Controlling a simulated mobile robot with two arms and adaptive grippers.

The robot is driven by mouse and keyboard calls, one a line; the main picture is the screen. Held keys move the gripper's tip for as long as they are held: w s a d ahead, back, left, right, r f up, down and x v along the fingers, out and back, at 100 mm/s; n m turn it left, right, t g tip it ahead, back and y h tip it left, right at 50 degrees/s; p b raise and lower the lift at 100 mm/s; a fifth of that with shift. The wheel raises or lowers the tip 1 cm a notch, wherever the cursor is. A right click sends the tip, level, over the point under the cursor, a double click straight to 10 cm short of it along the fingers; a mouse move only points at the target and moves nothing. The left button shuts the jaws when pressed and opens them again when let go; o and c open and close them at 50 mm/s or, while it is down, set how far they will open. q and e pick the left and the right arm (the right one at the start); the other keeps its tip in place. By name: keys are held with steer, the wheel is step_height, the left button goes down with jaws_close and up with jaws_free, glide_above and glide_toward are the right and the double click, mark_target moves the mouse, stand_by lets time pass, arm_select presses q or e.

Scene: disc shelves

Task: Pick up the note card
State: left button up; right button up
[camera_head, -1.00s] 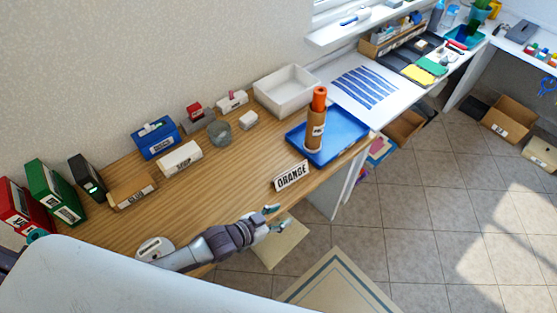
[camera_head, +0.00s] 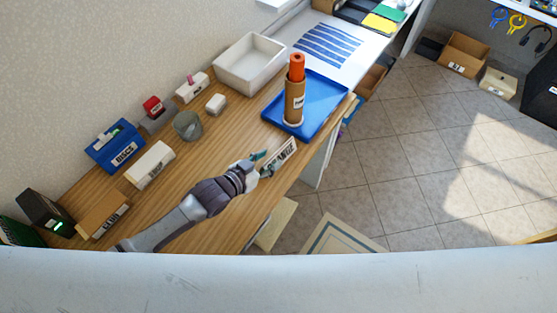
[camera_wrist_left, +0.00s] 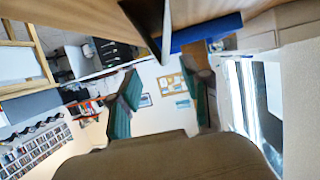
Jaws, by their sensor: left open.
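The note card (camera_head: 280,156) is a small white card reading ORANGE in black. It stands on the wooden table near its front edge, just in front of the blue tray. My left gripper (camera_head: 261,165) is open, with its teal fingertips at the card's left end and partly overlapping it in the head view. I cannot tell whether they touch it. In the left wrist view the open fingers (camera_wrist_left: 161,95) have nothing visible between them. My right gripper is not in view.
The blue tray (camera_head: 330,103) holds a brown tube (camera_head: 293,100) with an orange top, behind the card. A white bin (camera_head: 250,65), a grey cup (camera_head: 187,125) and several labelled boxes line the wall side. The table edge drops to the tiled floor (camera_head: 400,170).

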mark_target(277, 152)
arm_select(q)
steer(key=shift+w+d+f, duration=0.15)
steer(key=shift+w+f, duration=0.2)
steer(key=shift+w, duration=0.15)
steer(key=b+x, duration=0.4)
steer(key=shift+w, duration=0.2)
steer(key=shift+w+d, duration=0.2)
steer(key=shift+r, duration=0.15)
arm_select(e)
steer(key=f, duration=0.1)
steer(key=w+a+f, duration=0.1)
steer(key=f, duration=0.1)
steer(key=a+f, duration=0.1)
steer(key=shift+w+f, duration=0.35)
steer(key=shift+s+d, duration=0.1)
arm_select(q)
steer(key=c, duration=0.8)
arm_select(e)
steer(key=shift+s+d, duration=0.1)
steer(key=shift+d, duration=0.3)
